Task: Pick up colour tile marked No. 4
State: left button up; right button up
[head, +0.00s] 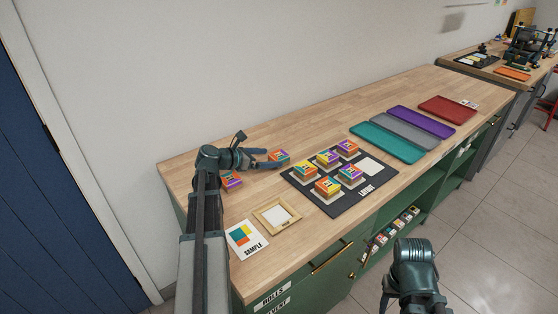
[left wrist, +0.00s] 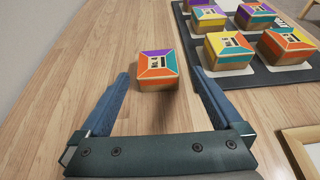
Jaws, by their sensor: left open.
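A block-like colour tile (head: 279,155) with an orange, purple and teal top sits on the bench, left of the black layout mat. It also shows in the left wrist view (left wrist: 158,68), upright, with a small label whose number I cannot read for sure. My left gripper (head: 268,158) is open and low over the bench. In the left wrist view its fingers (left wrist: 160,82) point at this tile, one on either side of its near end, with gaps visible. Another tile (head: 232,181) lies partly behind my left arm. My right gripper's fingers do not show.
Several tiles stand on the black layout mat (head: 322,204), near the tile's right. A wooden frame (head: 259,220) and a sample card (head: 247,240) lie at the front. Teal (head: 386,143), grey and purple trays, then a red tray (head: 447,109), lie further right.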

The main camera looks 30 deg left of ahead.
aim_at(279, 155)
pick_arm(q)
jog(key=x, duration=0.2)
jog(key=b+x, duration=0.1)
jog(key=x, duration=0.2)
jog(key=shift+w+a+r, duration=0.15)
jog(key=shift+w+r, duration=0.05)
jog(key=shift+w, duration=0.05)
jog(key=c, duration=1.4)
jog(key=shift+o, duration=0.2)
jog(key=shift+r, duration=0.15)
